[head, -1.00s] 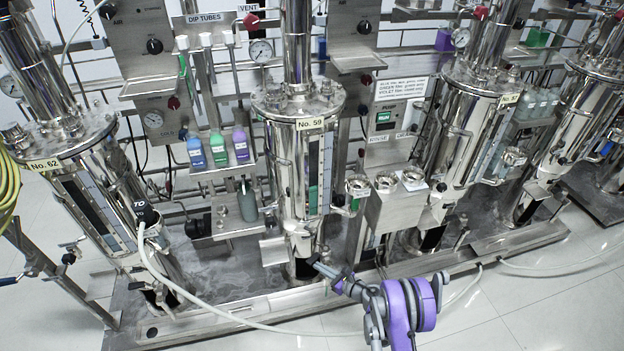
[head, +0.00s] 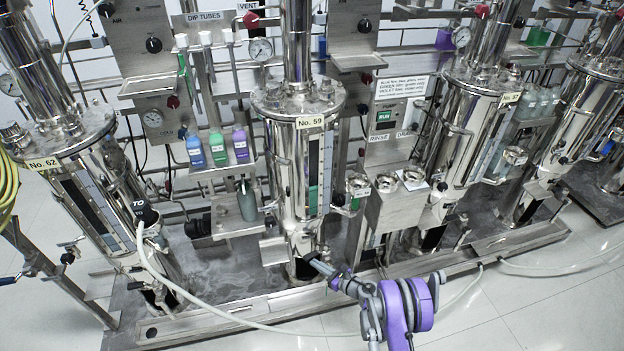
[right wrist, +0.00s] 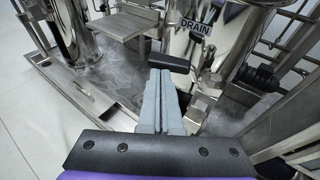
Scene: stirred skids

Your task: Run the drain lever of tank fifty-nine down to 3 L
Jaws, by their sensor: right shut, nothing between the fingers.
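Tank fifty-nine is the steel cylinder labelled "No. 59" (head: 287,160) in the middle of the head view. Its upright sight glass (head: 313,195) shows green in the lower part; I cannot read the scale. In the right wrist view, the DRAIN label (right wrist: 196,27) is on the steel above a black lever grip (right wrist: 170,63). My right gripper (head: 326,269) is at the tank's foot, its fingers shut and empty. In the right wrist view the fingertips (right wrist: 160,76) are right at the lever grip; I cannot tell whether they touch. My left gripper is out of view.
Tank No. 62 (head: 95,180) stands at left and further tanks at right. A steel box with cups (head: 392,208) is right of tank fifty-nine. A pale hose (head: 215,318) runs along the skid's front edge. The floor in front is clear.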

